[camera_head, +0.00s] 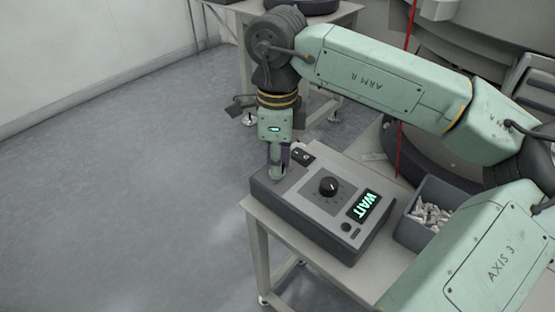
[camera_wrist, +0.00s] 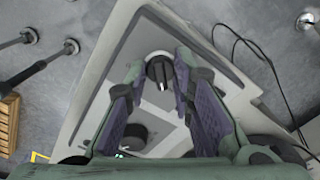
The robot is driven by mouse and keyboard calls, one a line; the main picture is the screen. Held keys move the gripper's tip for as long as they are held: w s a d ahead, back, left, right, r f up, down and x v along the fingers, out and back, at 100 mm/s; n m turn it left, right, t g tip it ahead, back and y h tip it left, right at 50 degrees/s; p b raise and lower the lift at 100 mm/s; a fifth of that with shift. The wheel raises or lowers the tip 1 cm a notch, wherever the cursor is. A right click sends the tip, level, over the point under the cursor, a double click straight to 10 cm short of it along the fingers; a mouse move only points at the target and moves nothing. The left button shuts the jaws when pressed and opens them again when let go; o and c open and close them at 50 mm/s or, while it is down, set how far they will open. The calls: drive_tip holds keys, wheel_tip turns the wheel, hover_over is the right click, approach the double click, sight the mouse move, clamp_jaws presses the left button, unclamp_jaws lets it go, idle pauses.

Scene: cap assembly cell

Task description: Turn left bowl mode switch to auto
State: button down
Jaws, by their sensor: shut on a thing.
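The dark control box (camera_head: 319,251) with a grey top panel stands on a small table. My gripper (camera_head: 280,172) points down at the box's far left end and hides the switch there in the head view. In the wrist view a round black mode switch (camera_wrist: 160,71) with a pale pointer line sits between the fingertips of my gripper (camera_wrist: 161,66). The fingers are closed in on its two sides, shut on it. I cannot read any position labels around it.
A larger black dial (camera_head: 328,187) and a lit display (camera_head: 363,206) reading WAIT are on the same panel. A grey bin (camera_head: 408,231) of small pale parts stands to the right. The floor at left is clear.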

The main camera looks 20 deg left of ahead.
idle(0.3)
drive_tip(key=c, duration=1.4)
unclamp_jaws()
drive_tip(key=shift+o, duration=0.2)
wheel_tip(320, 180, up, 12)
